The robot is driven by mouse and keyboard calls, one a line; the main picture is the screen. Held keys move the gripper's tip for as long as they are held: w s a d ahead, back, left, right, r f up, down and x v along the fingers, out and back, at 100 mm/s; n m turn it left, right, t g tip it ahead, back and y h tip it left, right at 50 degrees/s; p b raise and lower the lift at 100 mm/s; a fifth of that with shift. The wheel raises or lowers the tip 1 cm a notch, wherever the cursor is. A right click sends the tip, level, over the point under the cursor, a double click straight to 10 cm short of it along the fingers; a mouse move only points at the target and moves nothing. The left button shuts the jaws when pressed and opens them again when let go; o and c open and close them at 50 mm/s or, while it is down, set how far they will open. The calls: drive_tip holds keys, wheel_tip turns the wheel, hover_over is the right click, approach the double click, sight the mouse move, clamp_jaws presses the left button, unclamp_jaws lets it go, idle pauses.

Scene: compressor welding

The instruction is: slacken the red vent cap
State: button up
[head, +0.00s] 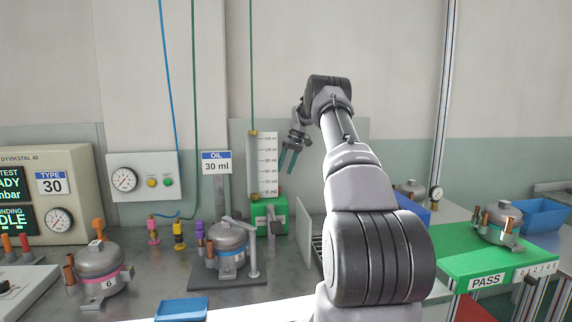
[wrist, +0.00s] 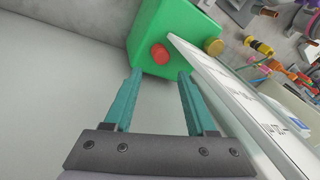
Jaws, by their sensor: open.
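The red vent cap (wrist: 159,54) is a small round red knob on the green block (wrist: 172,22) in the wrist view. It lies just beyond the gap between my fingertips, apart from them. My gripper (wrist: 160,74) is open, with two teal fingers and nothing between them. In the head view my gripper (head: 287,162) hangs high, right of the graduated white scale (head: 267,160) above the green block (head: 279,206).
The white scale panel (wrist: 235,92) runs close along the right finger in the wrist view. A brass knob (wrist: 214,46) sits beside it. In the head view, a compressor (head: 228,240) stands in a fixture left of the green block, with a blue tray (head: 182,309) in front.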

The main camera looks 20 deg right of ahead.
drive_tip(key=x, duration=0.9)
drive_tip(key=shift+r, duration=0.1)
drive_tip(key=shift+c, duration=0.4)
clamp_jaws()
drive_tip(key=c, duration=0.6)
unclamp_jaws()
clamp_jaws()
